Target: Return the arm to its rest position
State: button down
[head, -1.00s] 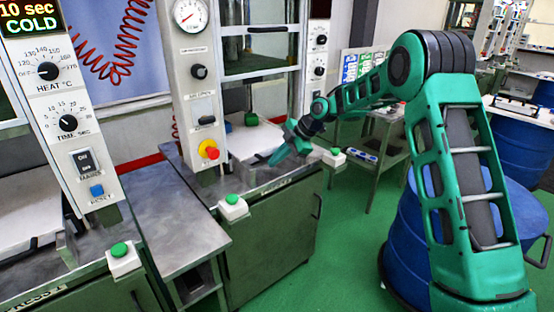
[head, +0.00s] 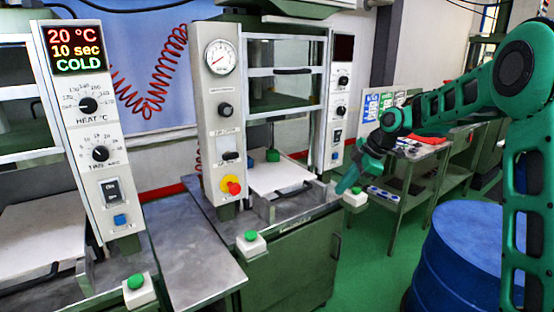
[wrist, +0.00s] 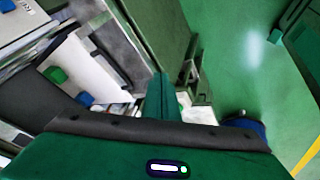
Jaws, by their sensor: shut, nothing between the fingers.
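My green arm reaches in from the right in the head view. My gripper (head: 347,181) is shut and empty. It points down and left, above the front right corner of the middle press, close to a green push button (head: 355,193) on a white box. I cannot tell its exact gap to the button. In the wrist view the shut green fingers (wrist: 161,98) stick out past the dark edge of the gripper body, with nothing held.
The middle press (head: 222,120) has a gauge and a white plate (head: 280,172). The left press display (head: 77,48) reads 20 °C, 10 sec, COLD. A side table (head: 405,180) and a blue drum (head: 455,260) stand to the right. Green floor lies between.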

jog(key=s+d+m+h, duration=0.1)
jog(key=s+d+m, duration=0.35)
jog(key=s, duration=0.35)
jog(key=s+d+r+m+g+h, duration=0.1)
jog(key=s+d+m+h, duration=0.1)
jog(key=s+d+m, duration=0.4)
jog(key=s+d+m+h, duration=0.1)
jog(key=s+d+m, duration=0.2)
jog(key=s, duration=0.6)
jog(key=s+d+f+m+g, duration=0.1)
jog(key=s+m, duration=0.4)
jog(key=s, duration=0.6)
jog(key=s+d+f+m+g, duration=0.1)
jog(key=s+d+f+m, duration=0.2)
jog(key=s, duration=0.9)
jog(key=shift+f+m+h, duration=0.15)
jog(key=shift+m+h, duration=0.15)
jog(key=shift+m, duration=0.95)
